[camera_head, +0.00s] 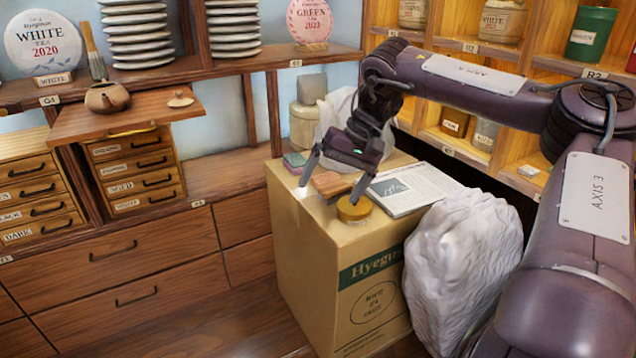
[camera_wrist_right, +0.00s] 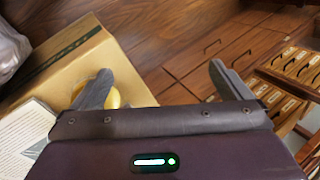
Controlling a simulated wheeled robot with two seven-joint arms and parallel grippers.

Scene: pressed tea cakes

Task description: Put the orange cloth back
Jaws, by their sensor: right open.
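A flat orange-brown piece (camera_head: 331,184) lies on top of the cardboard box (camera_head: 290,240) in the head view; it may be the folded orange cloth, but it is too small to be sure. My right gripper (camera_head: 333,184) points down over the box top, its open fingers apart on either side of this piece. I cannot tell whether they touch it. In the right wrist view my right gripper (camera_wrist_right: 160,72) is open with nothing visible between the fingertips, and the piece is hidden there. My left gripper is out of view.
A round yellow tin (camera_head: 353,210) sits beside one fingertip. Small green and pink folded pieces (camera_head: 295,161) and a printed sheet (camera_head: 408,188) share the box top. A white wrapped bundle (camera_head: 462,262) stands right of the box. A teapot (camera_head: 107,97) stands on a wooden board at left.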

